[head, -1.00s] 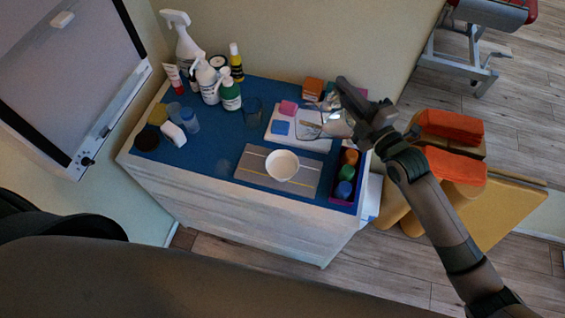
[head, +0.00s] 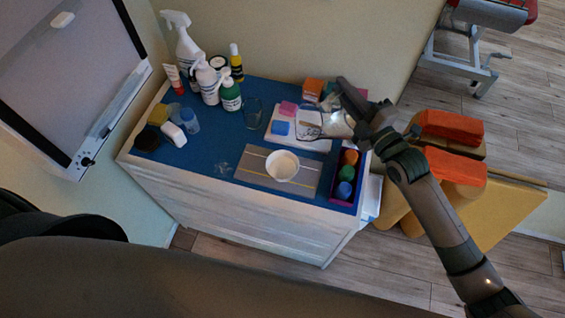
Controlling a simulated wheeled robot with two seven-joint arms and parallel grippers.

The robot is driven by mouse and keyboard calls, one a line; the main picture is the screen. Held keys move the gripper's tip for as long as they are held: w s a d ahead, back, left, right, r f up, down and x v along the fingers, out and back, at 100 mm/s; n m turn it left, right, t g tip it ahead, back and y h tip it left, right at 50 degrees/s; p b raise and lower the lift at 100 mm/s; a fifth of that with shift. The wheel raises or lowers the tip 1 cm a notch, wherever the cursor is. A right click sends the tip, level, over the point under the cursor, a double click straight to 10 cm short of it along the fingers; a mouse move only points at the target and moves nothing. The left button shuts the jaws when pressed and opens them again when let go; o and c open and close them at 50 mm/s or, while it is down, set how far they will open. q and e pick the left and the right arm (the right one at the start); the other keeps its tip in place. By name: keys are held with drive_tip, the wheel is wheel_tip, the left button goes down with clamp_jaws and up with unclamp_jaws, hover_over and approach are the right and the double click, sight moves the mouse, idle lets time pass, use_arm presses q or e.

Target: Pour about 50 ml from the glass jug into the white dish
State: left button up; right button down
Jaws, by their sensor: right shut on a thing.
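The white dish (head: 283,166) stands upright on a grey striped mat (head: 252,168) at the front of the blue cabinet top. My right gripper (head: 345,104) is shut on the glass jug (head: 318,124), above the back right part of the cabinet top. The jug is clear and hard to make out; it looks tilted, with its body to the left of the gripper and behind the dish. I cannot tell its liquid level. My left gripper is not in view.
A clear glass (head: 253,112) stands behind the mat. Bottles (head: 208,82) crowd the back left. A white tray (head: 290,139) with coloured blocks lies behind the dish. A purple box (head: 343,190) of coloured balls is at the right edge.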

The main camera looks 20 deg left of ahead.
drive_tip(key=shift+w+d+r, duration=0.1)
drive_tip(key=shift+w+r, duration=0.05)
drive_tip(key=shift+r, duration=0.15)
idle(0.7)
